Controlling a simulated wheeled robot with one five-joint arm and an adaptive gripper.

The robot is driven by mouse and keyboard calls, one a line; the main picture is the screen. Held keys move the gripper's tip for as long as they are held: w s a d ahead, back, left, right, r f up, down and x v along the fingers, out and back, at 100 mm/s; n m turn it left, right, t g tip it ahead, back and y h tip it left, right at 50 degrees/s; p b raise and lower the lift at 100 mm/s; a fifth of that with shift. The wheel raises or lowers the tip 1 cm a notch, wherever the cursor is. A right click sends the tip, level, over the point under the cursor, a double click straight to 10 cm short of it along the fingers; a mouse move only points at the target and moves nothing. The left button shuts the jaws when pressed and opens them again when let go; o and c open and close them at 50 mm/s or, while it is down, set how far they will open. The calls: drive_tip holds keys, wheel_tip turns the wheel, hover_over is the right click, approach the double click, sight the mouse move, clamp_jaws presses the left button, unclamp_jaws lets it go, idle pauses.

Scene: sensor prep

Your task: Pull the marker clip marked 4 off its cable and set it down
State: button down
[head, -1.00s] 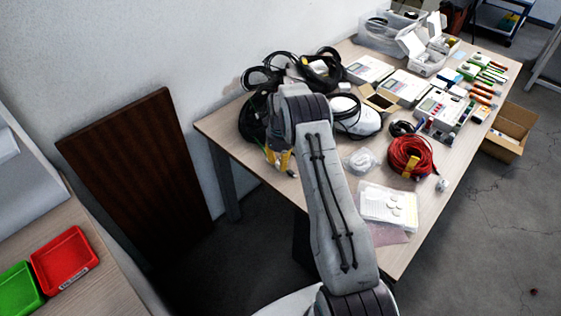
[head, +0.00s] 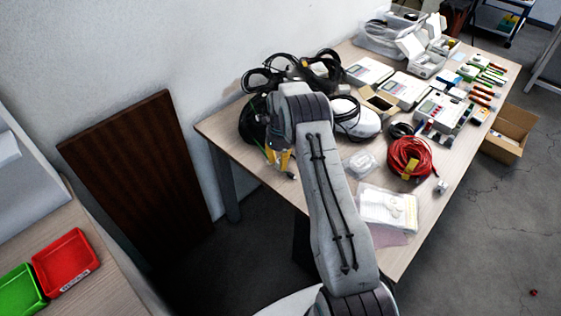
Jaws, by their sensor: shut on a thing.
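The end of my arm (head: 302,106) reaches over the left end of the long table and hides my gripper. Black cable coils (head: 318,72) lie at the back left of the table, behind and around my wrist. Yellow pieces (head: 270,154) show just below the wrist; I cannot tell whether they are clips or tags. No number can be read on them. A marker clip marked 4 cannot be made out, nor what the hidden gripper holds.
A red cable coil (head: 408,158) with a yellow tag lies mid-table. A white device (head: 362,118) sits right of my wrist. Boxes and instruments fill the far end. Red (head: 66,262) and green (head: 18,290) trays stand on another surface at lower left.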

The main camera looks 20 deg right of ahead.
drive_tip(key=shift+r+p, duration=0.75)
drive_tip(key=shift+r, duration=1.05)
idle(0.9)
